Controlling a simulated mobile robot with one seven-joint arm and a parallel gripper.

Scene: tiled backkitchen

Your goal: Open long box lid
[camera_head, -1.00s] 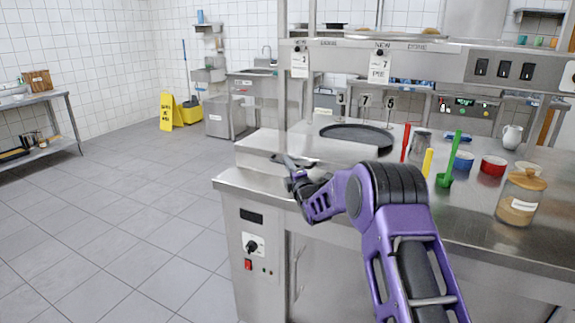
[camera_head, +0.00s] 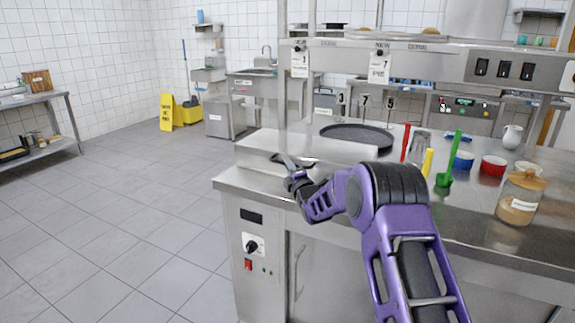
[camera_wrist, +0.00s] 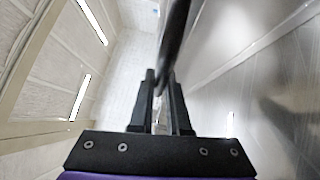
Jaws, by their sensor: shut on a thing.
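The long metal box (camera_head: 335,150) lies on the left end of the steel counter, and its pale flat top looks level. I cannot make out a clear gap under the lid. My gripper (camera_head: 285,160) is at the front of the box, near its left end. In the wrist view, my gripper (camera_wrist: 161,78) has its two fingers close together on a dark bar (camera_wrist: 176,35), which looks like the lid handle. The bar rises from between the fingertips. A metal surface (camera_wrist: 225,45) fills the right of that view. My wrist hides part of the box front.
A round black pan (camera_head: 357,136) lies behind the box. Red (camera_head: 405,142), yellow (camera_head: 427,162) and green (camera_head: 452,155) utensils and a lidded jar (camera_head: 521,198) stand to the right. An overhead shelf rail (camera_head: 430,62) spans above. The floor at the left is open.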

